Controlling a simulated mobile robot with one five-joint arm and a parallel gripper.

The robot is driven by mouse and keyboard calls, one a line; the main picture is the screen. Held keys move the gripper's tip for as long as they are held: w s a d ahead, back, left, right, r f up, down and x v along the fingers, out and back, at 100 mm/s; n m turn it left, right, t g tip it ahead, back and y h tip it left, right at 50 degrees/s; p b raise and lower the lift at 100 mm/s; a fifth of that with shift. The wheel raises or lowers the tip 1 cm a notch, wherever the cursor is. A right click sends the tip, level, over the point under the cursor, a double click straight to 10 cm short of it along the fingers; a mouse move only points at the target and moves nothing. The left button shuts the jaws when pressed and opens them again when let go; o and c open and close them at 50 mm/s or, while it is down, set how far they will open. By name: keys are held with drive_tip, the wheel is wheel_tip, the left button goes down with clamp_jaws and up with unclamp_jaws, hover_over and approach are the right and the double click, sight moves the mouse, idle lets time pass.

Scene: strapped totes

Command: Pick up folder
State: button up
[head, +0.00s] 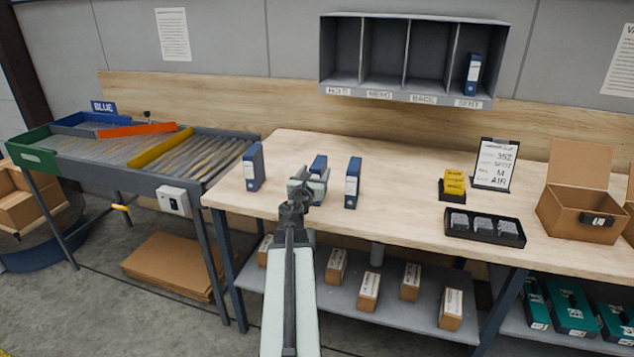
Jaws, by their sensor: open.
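Three blue folders with white spine labels stand upright on the wooden table (420,212). The left folder (254,167) is near the table's left end. The right folder (352,183) stands clear just to the right. My gripper (308,180) is open, in front of the middle folder and between the other two. I cannot tell whether it touches the middle folder. A fourth blue folder (472,75) stands in the rightmost compartment of the wall shelf (407,92).
A black tray (485,228), yellow blocks (453,184), a sign (495,163) and an open carton (578,208) stand on the table's right side. A roller conveyor (150,160) adjoins at left. Small boxes (368,290) sit on the lower shelf. The table's middle is clear.

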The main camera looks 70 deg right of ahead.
drive_tip(key=d, duration=0.5)
drive_tip(key=shift+w+d+f, duration=0.1)
drive_tip(key=shift+w, duration=0.2)
clamp_jaws()
idle(1.0)
